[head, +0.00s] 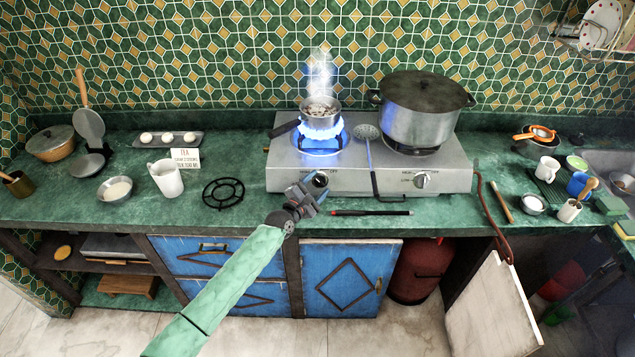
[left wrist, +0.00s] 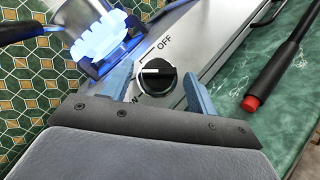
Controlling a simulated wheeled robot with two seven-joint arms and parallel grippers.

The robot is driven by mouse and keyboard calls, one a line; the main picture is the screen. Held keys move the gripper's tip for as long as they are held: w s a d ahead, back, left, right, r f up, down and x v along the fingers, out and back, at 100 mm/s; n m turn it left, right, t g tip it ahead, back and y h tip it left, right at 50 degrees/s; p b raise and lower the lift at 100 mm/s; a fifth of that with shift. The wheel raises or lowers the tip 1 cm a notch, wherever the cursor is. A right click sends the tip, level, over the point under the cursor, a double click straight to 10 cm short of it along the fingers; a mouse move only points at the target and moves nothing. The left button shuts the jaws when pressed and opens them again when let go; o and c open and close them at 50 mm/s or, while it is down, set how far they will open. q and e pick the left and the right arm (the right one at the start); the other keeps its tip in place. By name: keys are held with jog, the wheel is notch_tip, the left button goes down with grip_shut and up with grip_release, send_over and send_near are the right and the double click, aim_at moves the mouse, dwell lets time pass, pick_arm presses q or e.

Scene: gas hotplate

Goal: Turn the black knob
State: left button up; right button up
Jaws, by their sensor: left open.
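The black knob (left wrist: 157,77) is on the front panel of the steel gas hotplate (head: 238,175), below the left burner. In the left wrist view it has a white pointer bar, with "OFF" printed beside it. My left gripper (head: 312,190) is open at the panel. In the left wrist view, its blue fingers (left wrist: 158,90) stand on either side of the knob, apart from it as far as I can tell. In the head view the knob (head: 320,180) is partly covered by the gripper. The left burner has a blue flame (head: 322,130) under a small steaming pan (head: 321,108). My right gripper is not in view.
A large pot (head: 424,108) stands on the right burner, above a silver knob (head: 421,180). A ladle (head: 368,150) lies across the hotplate's middle. A black stick with a red tip (head: 372,212) lies in front. A black trivet (head: 223,192) lies left.

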pick_arm(q)
jog(key=shift+w+d, duration=0.15)
jog(key=shift+w, duration=0.15)
jog(key=shift+c, duration=0.2)
jog(key=c, duration=0.9)
